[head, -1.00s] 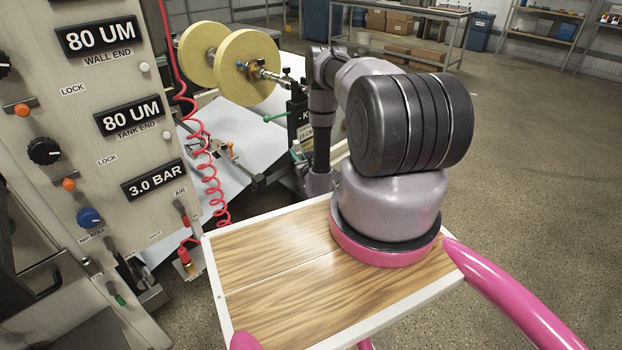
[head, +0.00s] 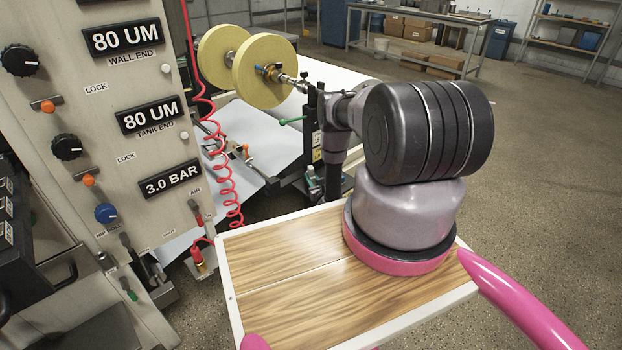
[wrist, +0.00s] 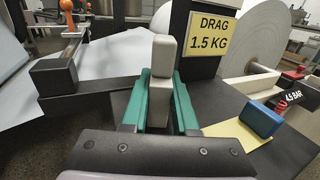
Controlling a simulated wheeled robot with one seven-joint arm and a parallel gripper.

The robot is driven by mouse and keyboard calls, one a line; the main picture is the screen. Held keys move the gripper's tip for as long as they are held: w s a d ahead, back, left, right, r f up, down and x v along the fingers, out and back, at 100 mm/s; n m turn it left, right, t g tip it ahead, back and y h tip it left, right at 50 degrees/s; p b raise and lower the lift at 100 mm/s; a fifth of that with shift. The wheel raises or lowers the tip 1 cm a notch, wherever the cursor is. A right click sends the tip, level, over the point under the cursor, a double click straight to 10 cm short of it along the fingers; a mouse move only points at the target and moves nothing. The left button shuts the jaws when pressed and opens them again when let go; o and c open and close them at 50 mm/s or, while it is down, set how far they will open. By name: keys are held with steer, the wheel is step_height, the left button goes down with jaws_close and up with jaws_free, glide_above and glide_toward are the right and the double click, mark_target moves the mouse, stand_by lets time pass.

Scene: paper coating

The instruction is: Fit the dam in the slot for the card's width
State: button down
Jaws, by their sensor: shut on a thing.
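In the wrist view my gripper (wrist: 160,108) has two teal fingers on the sides of an upright grey block (wrist: 163,62), which may be the dam. The block's lower end is hidden behind the gripper body. Beyond it is a dark flat surface with a black bar (wrist: 95,98) running left to a black block (wrist: 54,77). I cannot make out a slot or a card for certain. In the head view the fingers are hidden behind my arm and the machine parts.
An orange knob (wrist: 72,18) stands behind the black block. A blue block (wrist: 261,120) on a yellow piece (wrist: 236,137) lies right of the fingers. A "DRAG 1.5 KG" sign (wrist: 208,35) stands close behind.

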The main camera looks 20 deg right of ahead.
steer(key=shift+f, duration=0.15)
steer(key=c, duration=0.7)
jaws_free()
